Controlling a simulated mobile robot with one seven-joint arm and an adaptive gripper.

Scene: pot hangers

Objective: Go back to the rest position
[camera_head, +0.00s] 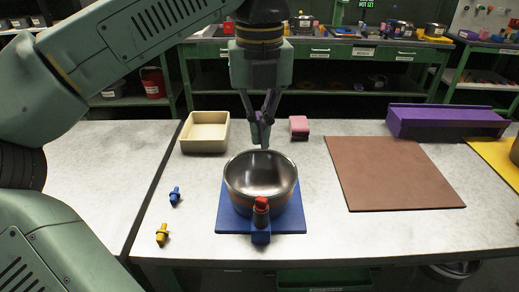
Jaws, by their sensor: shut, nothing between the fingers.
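My gripper (262,138) hangs above the far rim of a steel pot, pointing down, with its fingers together and nothing between them. The pot (262,174) is an open, empty-looking metal bowl shape. It stands on a blue square base (228,217) near the front of the white table. A red-topped peg (261,204) stands at the pot's front side, over a blue block at the base's front edge. I cannot tell whether the fingertips touch the pot's rim.
A cream tray (205,146) and a pink block (299,127) lie behind the pot. A blue peg (175,196) and a yellow peg (162,234) lie left. A brown mat (393,181) and a purple block (445,122) are right. Green workbenches (338,72) stand behind.

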